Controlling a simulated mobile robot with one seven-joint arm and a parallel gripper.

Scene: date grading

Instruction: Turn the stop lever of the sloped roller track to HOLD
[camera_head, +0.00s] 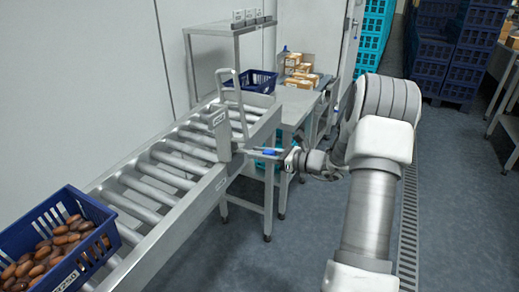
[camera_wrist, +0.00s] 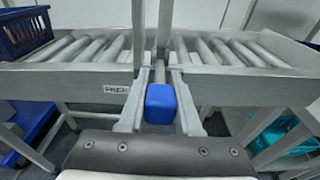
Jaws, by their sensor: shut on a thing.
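The sloped roller track (camera_head: 150,222) runs from lower left to the middle of the head view; its side rail (camera_wrist: 70,86) crosses the wrist view. The stop lever's blue handle (camera_head: 268,152) sticks out at the track's right side. In the wrist view the blue handle (camera_wrist: 160,103) lies between the two fingers of my gripper (camera_wrist: 161,80), which is shut on it. My gripper (camera_head: 280,156) reaches it from the right in the head view. A small label plate (camera_wrist: 116,90) is on the rail left of the lever; its word is too small to read surely.
A blue crate of dates (camera_head: 113,232) sits on the track's near end. An upright grey post (camera_head: 222,138) stands at the track by the lever. Another blue crate (camera_head: 262,80) is at the far end. A side table (camera_head: 296,107) holds small boxes. Floor right of the track is clear.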

